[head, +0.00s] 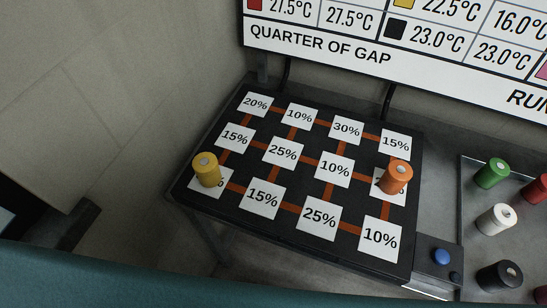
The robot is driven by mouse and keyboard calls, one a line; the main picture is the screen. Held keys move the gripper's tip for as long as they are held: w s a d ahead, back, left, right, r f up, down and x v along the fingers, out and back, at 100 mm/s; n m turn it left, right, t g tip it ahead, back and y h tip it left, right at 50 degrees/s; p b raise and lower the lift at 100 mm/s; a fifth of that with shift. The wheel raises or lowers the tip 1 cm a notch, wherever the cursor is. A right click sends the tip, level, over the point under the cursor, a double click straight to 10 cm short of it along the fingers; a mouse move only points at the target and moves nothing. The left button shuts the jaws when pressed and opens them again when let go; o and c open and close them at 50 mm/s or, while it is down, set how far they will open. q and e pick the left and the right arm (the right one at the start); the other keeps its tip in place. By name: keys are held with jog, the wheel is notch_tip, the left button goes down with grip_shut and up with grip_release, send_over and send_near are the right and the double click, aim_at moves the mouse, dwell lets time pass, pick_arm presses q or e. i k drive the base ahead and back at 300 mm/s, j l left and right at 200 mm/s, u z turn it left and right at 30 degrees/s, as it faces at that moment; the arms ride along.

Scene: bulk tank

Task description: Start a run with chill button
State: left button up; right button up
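A blue round button (441,257) sits on a dark grey box (425,274) at the right front corner of the black board. A smaller dark blue button (455,277) is beside it, lower right. I cannot read any label that marks one as the chill button. The black board (290,226) carries white percentage squares joined by orange lines. A yellow cylinder (206,169) stands on its left front square, and an orange cylinder (397,176) stands on a square near its right edge. Neither gripper shows in the head view.
A tray (462,195) at the right holds green (492,173), red (537,187), white (496,219) and black (499,276) cylinders. A temperature sign (330,55) hangs behind the board. A teal surface (120,280) crosses the lower left foreground.

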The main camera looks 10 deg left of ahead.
aim_at(440, 256)
jog(key=z, duration=1.6)
